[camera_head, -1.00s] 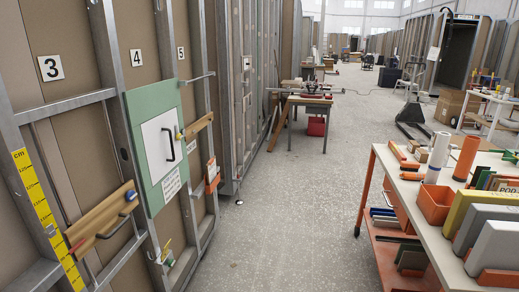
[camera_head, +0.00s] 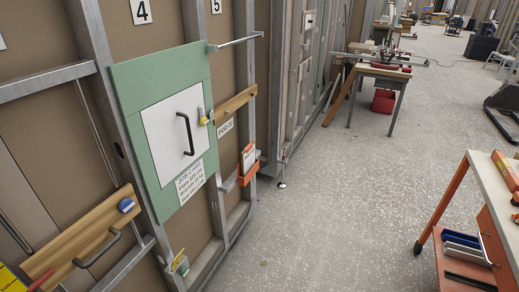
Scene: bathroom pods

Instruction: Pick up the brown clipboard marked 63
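I cannot make out a brown clipboard marked 63 anywhere in view. On the wall at the left, a green panel (camera_head: 135,80) carries a white door (camera_head: 160,135) with a black handle; the door looks closed. A printed sign (camera_head: 190,182) hangs at its lower edge, mostly too small to read. An orange holder (camera_head: 248,178) with papers or cards in it sits on the wall to its right. Neither of my grippers is in view.
A wooden board (camera_head: 85,235) with a dark handle is on the wall at lower left. An orange-legged cart (camera_head: 502,205) stands at the right. A workbench (camera_head: 378,72) stands farther back. The floor (camera_head: 330,220) between is clear.

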